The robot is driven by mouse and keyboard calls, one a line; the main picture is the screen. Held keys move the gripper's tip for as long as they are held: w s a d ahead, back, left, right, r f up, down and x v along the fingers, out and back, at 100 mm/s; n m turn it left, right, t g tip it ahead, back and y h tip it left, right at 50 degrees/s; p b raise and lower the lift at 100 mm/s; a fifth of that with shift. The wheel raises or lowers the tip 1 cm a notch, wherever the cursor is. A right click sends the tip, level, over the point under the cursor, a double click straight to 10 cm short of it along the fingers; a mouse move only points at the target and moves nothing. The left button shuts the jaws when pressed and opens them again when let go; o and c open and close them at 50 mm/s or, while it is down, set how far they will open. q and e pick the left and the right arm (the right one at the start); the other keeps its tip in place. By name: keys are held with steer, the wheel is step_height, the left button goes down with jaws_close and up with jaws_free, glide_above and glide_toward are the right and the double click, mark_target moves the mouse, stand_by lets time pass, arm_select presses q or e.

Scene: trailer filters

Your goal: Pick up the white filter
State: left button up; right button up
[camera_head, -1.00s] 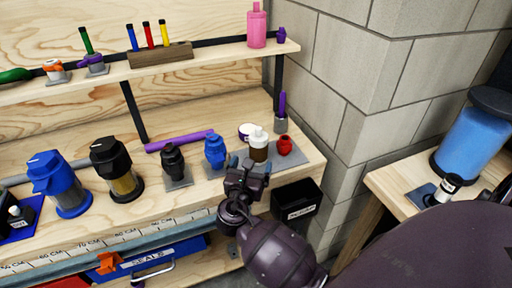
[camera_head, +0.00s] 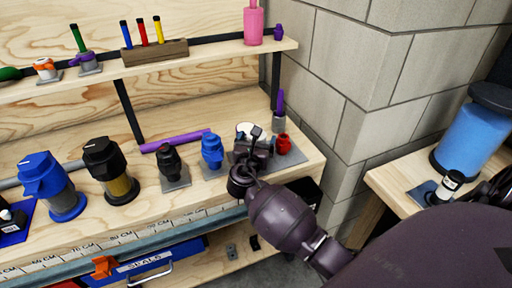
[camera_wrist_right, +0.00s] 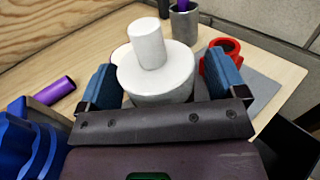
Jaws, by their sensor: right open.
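The white filter (camera_wrist_right: 155,78) stands upright in the right wrist view, a wide white body with a narrower white cylinder on top. My right gripper (camera_wrist_right: 163,85) is open, with one blue finger pad on each side of the filter. A small gap seems to show at the right pad; contact at the left pad is unclear. In the head view my right gripper (camera_head: 254,146) is over the bench's right end and hides most of the filter. My left gripper is not in view.
A red fitting (camera_head: 282,144) stands close right of the gripper. A blue filter (camera_head: 212,151) and a black one (camera_head: 171,164) stand left of it. A grey cup (camera_head: 279,121) is behind. A shelf (camera_head: 204,58) runs above; a block wall (camera_head: 345,90) bounds the right.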

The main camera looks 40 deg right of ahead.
steer(key=c, duration=1)
